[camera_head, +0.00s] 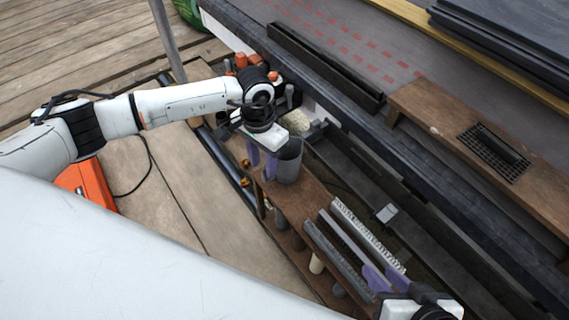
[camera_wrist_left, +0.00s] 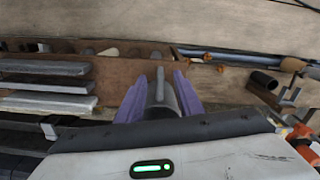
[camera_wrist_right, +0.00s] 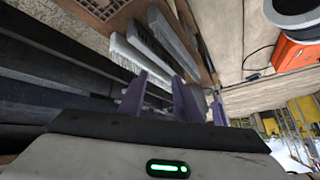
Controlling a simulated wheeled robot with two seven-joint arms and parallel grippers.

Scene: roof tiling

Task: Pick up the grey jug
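The grey jug (camera_head: 289,162) stands upright on the brown wooden shelf, left of centre in the head view. My left gripper (camera_head: 262,160) is at the jug's left side, its purple fingers pointing down. In the left wrist view the fingers (camera_wrist_left: 160,100) are apart, with the jug's grey upright part (camera_wrist_left: 160,88), seemingly its handle, between them; a gap shows, and I cannot tell whether either finger touches. My right gripper (camera_head: 383,280) is low at the right, near the long strips; its fingers (camera_wrist_right: 160,98) are apart in the right wrist view, with nothing clearly held.
Long grey and white strips (camera_head: 368,240) lie on the shelf right of the jug. A brown plank with a dark vent grille (camera_head: 493,152) lies on the roof. An orange case (camera_head: 86,184) stands on the deck at left. Orange-topped items (camera_head: 241,62) stand behind my left wrist.

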